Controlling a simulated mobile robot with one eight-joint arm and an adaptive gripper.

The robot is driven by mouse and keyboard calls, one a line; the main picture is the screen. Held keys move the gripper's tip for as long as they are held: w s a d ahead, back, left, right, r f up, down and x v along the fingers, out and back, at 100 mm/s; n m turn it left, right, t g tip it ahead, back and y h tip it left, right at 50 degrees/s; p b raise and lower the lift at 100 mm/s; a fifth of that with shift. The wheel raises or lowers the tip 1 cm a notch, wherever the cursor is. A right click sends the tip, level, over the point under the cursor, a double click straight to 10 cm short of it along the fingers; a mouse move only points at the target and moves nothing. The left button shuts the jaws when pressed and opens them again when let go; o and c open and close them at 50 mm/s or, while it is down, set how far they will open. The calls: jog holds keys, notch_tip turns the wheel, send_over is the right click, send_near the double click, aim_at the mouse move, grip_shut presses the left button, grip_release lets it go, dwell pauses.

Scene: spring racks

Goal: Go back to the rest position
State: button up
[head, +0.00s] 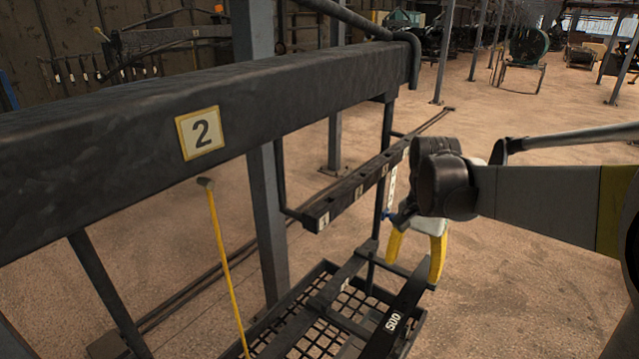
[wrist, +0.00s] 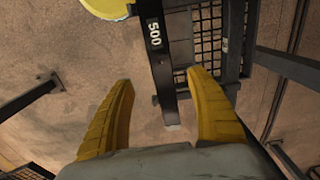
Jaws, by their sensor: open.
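My gripper (head: 415,252) has yellow fingers and hangs from my arm at the right of the head view, pointing down. In the wrist view my gripper (wrist: 162,110) has its two fingers spread apart, with nothing held between them. A dark bar marked 500 (head: 397,310) is near and below the gripper in the head view. The same bar (wrist: 160,70) runs down between the fingers in the wrist view, its pale end close to the gripper. I cannot tell how far below the fingers it lies.
A numbered rail (head: 345,198) is behind the gripper. A thin yellow rod (head: 226,262) hangs at left. Open floor (head: 530,270) is at right.

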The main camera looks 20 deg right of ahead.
jog(key=s+a+r+n+t, duration=0.1)
jog(key=s+a+n+t, duration=0.2)
jog(key=a, duration=0.4)
jog(key=s+a+r+n+t, duration=0.1)
jog(key=s+a+n+t, duration=0.3)
jog(key=s+a+n, duration=0.2)
jog(key=shift+s+a+n, duration=0.3)
jog(key=shift+a+n, duration=0.3)
jog(key=shift+n, duration=0.1)
